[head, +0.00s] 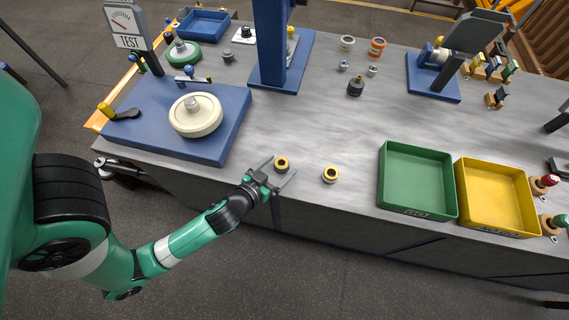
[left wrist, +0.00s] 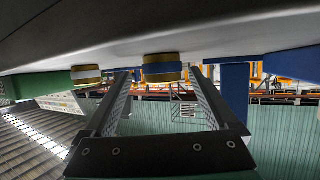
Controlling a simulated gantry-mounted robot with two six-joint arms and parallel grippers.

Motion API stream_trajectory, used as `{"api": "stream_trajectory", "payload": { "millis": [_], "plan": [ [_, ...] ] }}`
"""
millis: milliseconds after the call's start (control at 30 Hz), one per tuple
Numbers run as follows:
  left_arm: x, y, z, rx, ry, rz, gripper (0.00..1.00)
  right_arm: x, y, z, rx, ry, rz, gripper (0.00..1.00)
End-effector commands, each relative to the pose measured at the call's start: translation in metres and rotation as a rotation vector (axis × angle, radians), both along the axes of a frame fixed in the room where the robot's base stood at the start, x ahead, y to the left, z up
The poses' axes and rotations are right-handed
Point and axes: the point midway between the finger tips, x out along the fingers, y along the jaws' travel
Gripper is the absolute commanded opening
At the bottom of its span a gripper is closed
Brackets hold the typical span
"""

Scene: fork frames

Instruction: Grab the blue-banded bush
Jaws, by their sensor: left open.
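The blue-banded bush (left wrist: 162,70) is a short brass-coloured ring with a blue band round its side. In the head view it is the left bush (head: 282,163) of two near the table's front edge. My left gripper (head: 283,167) is open, reaching in from the front with one fingertip on each side of this bush. In the left wrist view the bush appears between the fingertips or just beyond them, with gaps both sides. A second bush (head: 330,174) stands to the right; its band looks pale in the left wrist view (left wrist: 86,75). My right gripper is not in view.
A green tray (head: 382,170) and a yellow tray (head: 464,198) stand right of the bushes. A blue plate with a cream wheel (head: 195,115) is at left, and a blue column (head: 270,50) stands behind. The grey tabletop (head: 310,125) behind the bushes is clear.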

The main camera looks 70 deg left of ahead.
Motion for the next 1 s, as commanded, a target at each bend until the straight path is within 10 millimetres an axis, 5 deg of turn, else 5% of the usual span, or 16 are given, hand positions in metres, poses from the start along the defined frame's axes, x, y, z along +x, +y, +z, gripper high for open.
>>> {"api": "stream_trajectory", "payload": {
  "millis": [267,767,1000],
  "plan": [
    [0.0057,0.0040,-0.0030,0.001,0.001,-0.005,0.92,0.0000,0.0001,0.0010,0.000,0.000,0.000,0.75],
    [0.0054,0.0037,-0.0029,0.000,0.000,-0.004,0.04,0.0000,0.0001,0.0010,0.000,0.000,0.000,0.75],
    [0.0058,0.0038,-0.0021,0.001,-0.002,-0.005,0.00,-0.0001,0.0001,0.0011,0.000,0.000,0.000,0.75]
  ]
}}
